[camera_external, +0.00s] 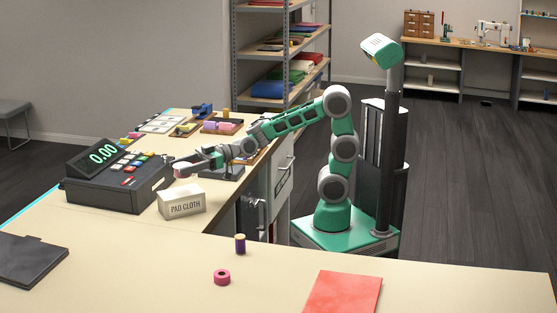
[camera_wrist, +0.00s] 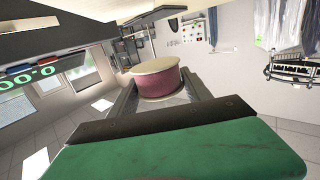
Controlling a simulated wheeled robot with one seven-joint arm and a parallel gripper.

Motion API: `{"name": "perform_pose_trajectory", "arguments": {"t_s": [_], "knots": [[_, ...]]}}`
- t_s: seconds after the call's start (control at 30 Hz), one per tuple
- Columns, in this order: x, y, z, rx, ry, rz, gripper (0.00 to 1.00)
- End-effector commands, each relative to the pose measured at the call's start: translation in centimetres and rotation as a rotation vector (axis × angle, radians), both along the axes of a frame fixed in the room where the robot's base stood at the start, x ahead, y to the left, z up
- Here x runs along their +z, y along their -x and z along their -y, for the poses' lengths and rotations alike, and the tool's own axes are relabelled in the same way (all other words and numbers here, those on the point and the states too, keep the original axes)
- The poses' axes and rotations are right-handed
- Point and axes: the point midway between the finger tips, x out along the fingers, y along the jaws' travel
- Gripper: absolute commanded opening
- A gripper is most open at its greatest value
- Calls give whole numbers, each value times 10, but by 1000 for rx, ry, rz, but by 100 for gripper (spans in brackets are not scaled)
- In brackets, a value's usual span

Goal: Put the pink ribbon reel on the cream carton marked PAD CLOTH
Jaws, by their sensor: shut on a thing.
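My gripper (camera_external: 184,167) is shut on the pink ribbon reel, which shows as a small pink shape (camera_external: 181,173) at its tip. In the wrist view the reel (camera_wrist: 158,84) is a dusky pink drum with a pale cream top, between the two fingers (camera_wrist: 158,92). The cream carton (camera_external: 182,204) marked PAD CLOTH stands on the counter, its lettering facing the external camera. In that view the reel is above the carton's back left top edge, apart from it. The exact height gap cannot be told.
A dark cash register (camera_external: 115,180) stands close left of the carton. A pink ring-shaped roll (camera_external: 222,277), a purple spool (camera_external: 240,244) and a red folder (camera_external: 342,292) lie on the front counter (camera_external: 130,270). Small goods and trays (camera_external: 222,127) lie behind the gripper.

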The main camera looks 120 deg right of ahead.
Motion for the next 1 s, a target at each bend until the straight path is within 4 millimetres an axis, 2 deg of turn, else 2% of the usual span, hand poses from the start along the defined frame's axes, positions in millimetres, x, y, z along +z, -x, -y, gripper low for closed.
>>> {"name": "perform_pose_trajectory", "arguments": {"t_s": [0.07, 0.17, 0.6, 1.0], "knots": [[5, 0, 18, -32, 3, 4, 16], [12, -6, 24, -41, 8, 12, 16], [-64, -6, 25, -47, -11, 4, 16], [-71, -6, 24, -45, -8, 8, 16]]}}
